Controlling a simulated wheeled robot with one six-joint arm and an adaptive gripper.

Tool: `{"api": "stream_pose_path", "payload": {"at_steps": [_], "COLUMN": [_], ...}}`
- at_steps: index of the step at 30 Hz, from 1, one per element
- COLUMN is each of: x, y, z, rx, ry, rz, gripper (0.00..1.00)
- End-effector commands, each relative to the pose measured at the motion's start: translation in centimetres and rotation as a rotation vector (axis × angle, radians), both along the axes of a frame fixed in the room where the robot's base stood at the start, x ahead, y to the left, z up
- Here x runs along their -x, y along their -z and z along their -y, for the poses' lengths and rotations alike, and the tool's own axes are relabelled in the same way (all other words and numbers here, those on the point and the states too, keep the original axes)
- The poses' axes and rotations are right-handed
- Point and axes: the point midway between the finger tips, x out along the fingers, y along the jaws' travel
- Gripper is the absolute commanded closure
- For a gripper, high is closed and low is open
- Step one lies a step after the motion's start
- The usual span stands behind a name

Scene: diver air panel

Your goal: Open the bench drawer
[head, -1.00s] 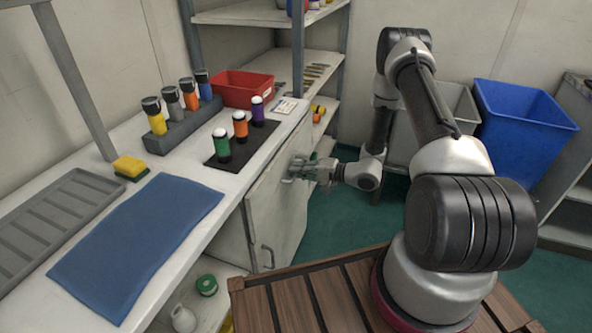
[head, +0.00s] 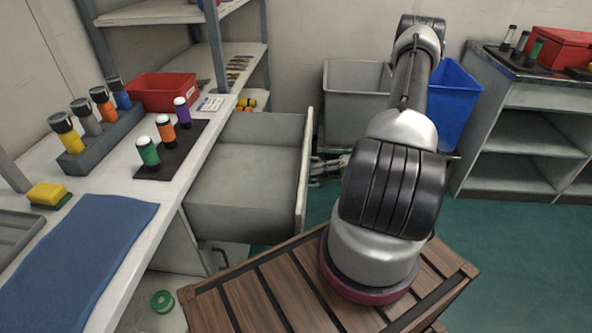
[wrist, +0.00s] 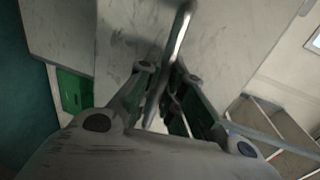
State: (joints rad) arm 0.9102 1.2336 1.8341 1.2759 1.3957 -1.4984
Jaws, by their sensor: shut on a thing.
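The bench drawer (head: 245,178) is pulled well out from under the white bench top in the head view, and its grey inside looks empty. Its front panel (head: 304,170) stands at the right end, seen nearly edge-on. My gripper (head: 322,168) is at the outer face of that panel, partly hidden behind my own arm. In the wrist view my gripper (wrist: 168,98) is shut on the drawer's metal bar handle (wrist: 176,45), which runs between the fingers. The pale scuffed drawer front fills the middle of that view.
On the bench (head: 185,160) are a red bin (head: 162,92), a dark mat (head: 172,160) with three capped bottles, a grey rack (head: 100,142) of bottles, a sponge (head: 48,193) and a blue cloth (head: 85,250). Grey (head: 350,100) and blue (head: 455,100) bins stand behind my arm. Green floor is clear at right.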

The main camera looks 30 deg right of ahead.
Motion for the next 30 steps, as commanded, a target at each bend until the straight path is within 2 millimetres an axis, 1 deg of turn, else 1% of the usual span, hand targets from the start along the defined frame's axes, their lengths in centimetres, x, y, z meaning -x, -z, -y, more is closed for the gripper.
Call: {"api": "stream_pose_path", "payload": {"at_steps": [1,3,7,12,20,21,23,24,25,30], "x": [0.5,1.0,1.7,1.9,1.9,1.9,1.9,1.9,1.9,1.9], "y": [0.0,0.1,0.1,0.1,0.0,0.0,0.1,0.0,0.0,0.0], "z": [0.7,1.5,2.3,2.7,2.7,2.7,2.7,2.7,2.7,2.7], "rx": [0.002,0.002,0.002,0.002,0.002,0.002,0.002,0.001,0.001,0.001], "ry": [0.003,0.002,0.000,0.000,0.000,0.000,0.000,0.000,0.000,0.000], "rz": [0.001,0.000,-0.001,-0.001,-0.001,-0.001,-0.001,-0.001,-0.001,-0.001], "gripper": [1.00,1.00,1.00,1.00,1.00,0.89,0.78,0.71,0.69,0.69]}}
